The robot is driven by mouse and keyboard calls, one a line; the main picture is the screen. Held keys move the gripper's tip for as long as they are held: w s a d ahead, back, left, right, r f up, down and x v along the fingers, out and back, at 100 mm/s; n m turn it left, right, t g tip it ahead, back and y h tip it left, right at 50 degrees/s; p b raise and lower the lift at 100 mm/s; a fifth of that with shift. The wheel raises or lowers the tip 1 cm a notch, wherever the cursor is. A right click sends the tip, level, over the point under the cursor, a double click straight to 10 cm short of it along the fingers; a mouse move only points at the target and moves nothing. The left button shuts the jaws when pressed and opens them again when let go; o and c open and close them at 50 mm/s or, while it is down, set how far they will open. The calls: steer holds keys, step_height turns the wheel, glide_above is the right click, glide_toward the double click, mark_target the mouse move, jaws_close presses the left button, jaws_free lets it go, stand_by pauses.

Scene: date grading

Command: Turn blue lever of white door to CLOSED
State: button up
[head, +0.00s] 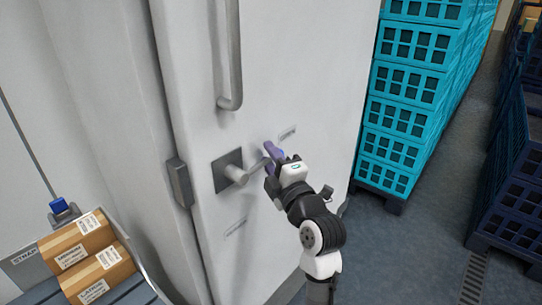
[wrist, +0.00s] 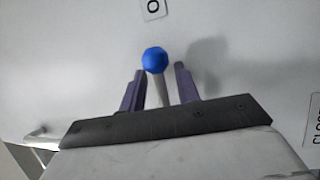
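The white door (head: 290,75) fills the middle of the head view. Its lever (head: 238,174) rises from a dark square plate (head: 227,171) and points right, to my gripper (head: 269,155). In the wrist view the lever's blue ball knob (wrist: 155,60) and pale rod (wrist: 161,92) stand between the two purple fingers of my gripper (wrist: 158,70). The fingers are open, with a gap visible on each side of the rod. The knob points toward a label (wrist: 153,8) showing "O". A label (wrist: 313,120) reading "CLO" is at right, partly cut off. The knob is hidden in the head view.
A vertical bar handle (head: 232,60) is above the lever, and a dark latch block (head: 179,182) is at the door's left edge. Cardboard boxes (head: 85,258) stand at lower left. Stacked turquoise crates (head: 400,110) stand right of the door, with grey floor (head: 420,235) before them.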

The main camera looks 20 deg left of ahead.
jaws_close()
steer(key=shift+f, duration=0.1)
stand_by(0.4)
